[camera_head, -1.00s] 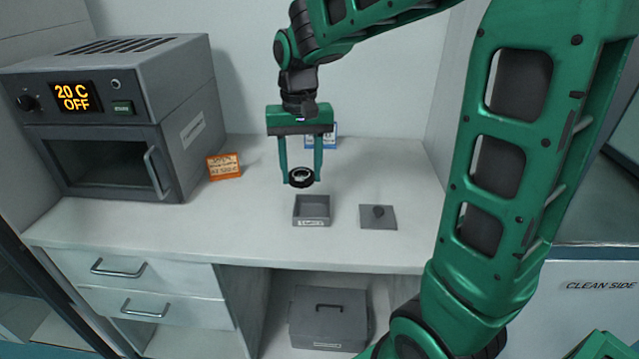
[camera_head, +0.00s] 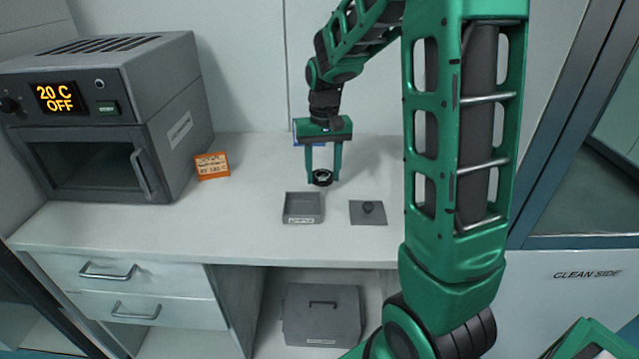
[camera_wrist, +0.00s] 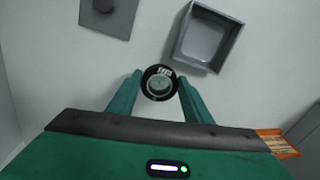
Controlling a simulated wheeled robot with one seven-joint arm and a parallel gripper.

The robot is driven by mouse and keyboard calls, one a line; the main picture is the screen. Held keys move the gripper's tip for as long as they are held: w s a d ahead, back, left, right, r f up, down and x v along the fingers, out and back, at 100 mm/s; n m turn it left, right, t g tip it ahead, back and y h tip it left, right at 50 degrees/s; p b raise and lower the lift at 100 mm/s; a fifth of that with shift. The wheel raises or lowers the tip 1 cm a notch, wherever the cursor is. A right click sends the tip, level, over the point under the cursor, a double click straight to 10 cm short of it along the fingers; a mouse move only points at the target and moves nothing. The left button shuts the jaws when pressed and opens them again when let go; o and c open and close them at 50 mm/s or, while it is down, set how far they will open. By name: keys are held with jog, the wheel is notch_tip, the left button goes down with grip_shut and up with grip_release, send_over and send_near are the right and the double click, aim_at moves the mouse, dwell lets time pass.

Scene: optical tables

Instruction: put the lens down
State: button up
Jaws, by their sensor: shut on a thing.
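The lens (camera_head: 322,178) is a small black ring with a clear middle. My gripper (camera_head: 322,176) is shut on it, with one green finger on each side, over the bench top behind the small grey box. In the wrist view the lens (camera_wrist: 160,83) sits between the two fingertips (camera_wrist: 160,88), its face toward the camera. I cannot tell whether the lens touches the bench or hangs just above it. The small open grey box (camera_head: 303,218) is empty and bears a label. Its flat grey lid (camera_head: 368,219) with a knob lies to its right.
A grey oven (camera_head: 110,110) reading "20 C OFF" stands at the left, with an orange sign (camera_head: 212,166) beside it. The bench top (camera_head: 260,165) around the gripper is mostly clear. A lidded grey box (camera_head: 322,315) sits on the shelf below.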

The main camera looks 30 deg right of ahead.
aim_at(323, 176)
jog(key=shift+f, duration=1.8)
jog(key=o, duration=1.2)
jog(key=shift+c, duration=0.2)
